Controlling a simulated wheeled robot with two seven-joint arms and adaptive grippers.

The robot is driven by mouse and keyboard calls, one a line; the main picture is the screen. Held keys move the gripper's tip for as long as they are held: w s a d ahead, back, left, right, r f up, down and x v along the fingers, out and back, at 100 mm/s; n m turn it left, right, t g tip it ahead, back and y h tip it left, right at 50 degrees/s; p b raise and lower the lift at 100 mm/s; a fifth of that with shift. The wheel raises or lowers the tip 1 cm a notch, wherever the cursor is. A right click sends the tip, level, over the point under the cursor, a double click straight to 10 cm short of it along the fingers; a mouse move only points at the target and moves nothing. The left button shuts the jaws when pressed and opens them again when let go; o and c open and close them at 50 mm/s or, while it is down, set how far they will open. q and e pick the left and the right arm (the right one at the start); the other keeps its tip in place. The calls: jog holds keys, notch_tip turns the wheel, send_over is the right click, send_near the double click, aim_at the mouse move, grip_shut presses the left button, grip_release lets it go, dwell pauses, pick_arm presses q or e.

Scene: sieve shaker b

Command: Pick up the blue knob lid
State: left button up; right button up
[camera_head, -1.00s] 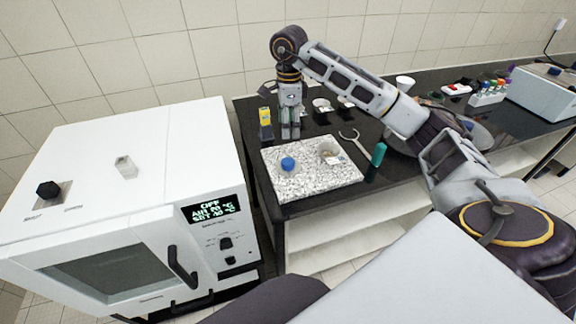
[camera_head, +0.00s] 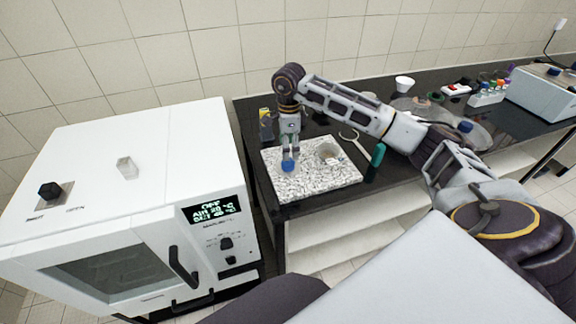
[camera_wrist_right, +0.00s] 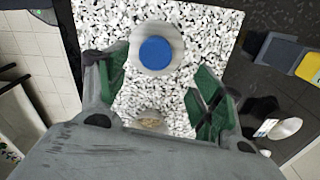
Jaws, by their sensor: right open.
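The blue knob lid (camera_head: 288,166) lies on a speckled granite slab (camera_head: 318,183) near the slab's left side. In the right wrist view the lid shows as a round blue knob (camera_wrist_right: 155,53) on a pale, translucent disc. My right gripper (camera_head: 288,156) is over the lid in the head view and hides part of it. In the right wrist view its green-padded fingers (camera_wrist_right: 160,90) are spread apart, with the lid ahead between them; no contact can be made out. My left gripper is not in view.
A small dish (camera_head: 328,151) with tan contents sits on the slab, right of the lid. The white oven (camera_head: 125,190) stands at left.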

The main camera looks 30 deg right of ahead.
aim_at(289, 162)
jog(key=shift+f, duration=0.15)
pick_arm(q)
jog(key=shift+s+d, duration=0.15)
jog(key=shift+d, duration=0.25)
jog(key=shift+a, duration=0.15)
pick_arm(e)
jog(key=shift+s+f, duration=0.1)
jog(key=shift+f, duration=0.2)
jog(key=shift+s+a+f+p, duration=0.1)
jog(key=shift+s+f+p, duration=0.1)
jog(key=shift+f, duration=0.3)
jog(key=shift+s+f+p, duration=0.1)
jog(key=shift+f+p, duration=0.1)
jog(key=shift+f, duration=1.6)
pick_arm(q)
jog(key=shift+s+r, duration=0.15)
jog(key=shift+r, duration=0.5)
pick_arm(e)
jog(key=shift+c, duration=0.4)
jog(key=c, duration=0.9)
